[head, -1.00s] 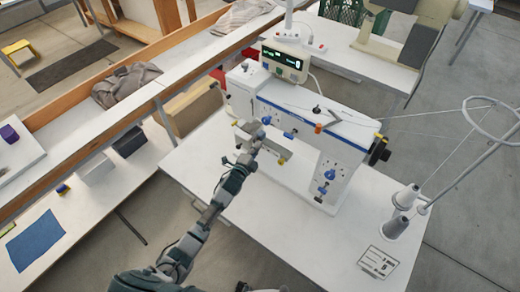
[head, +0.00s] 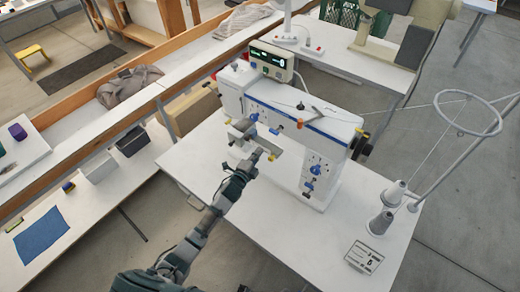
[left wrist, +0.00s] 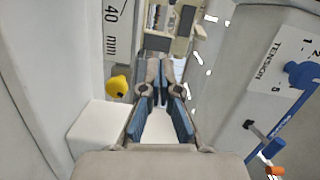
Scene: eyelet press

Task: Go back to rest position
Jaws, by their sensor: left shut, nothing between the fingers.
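My left gripper (head: 260,156) is at the front of the white sewing-machine-like press (head: 290,115), close to its work arm, with my forearm coming up from the bottom left. In the left wrist view the gripper (left wrist: 160,90) has its blue-padded fingers shut with nothing between them. The press body fills both sides there, with a yellow knob (left wrist: 118,86) on the left and a blue tension knob (left wrist: 303,74) on the right. I cannot tell whether the gripper touches the press. My right gripper is not in view.
The press stands on a white table (head: 275,225), whose front part is bare. Thread cones (head: 382,222) and a ring stand (head: 468,112) are at the right. A lower shelf at left holds a grey bin (head: 131,141) and blue cloth (head: 41,236).

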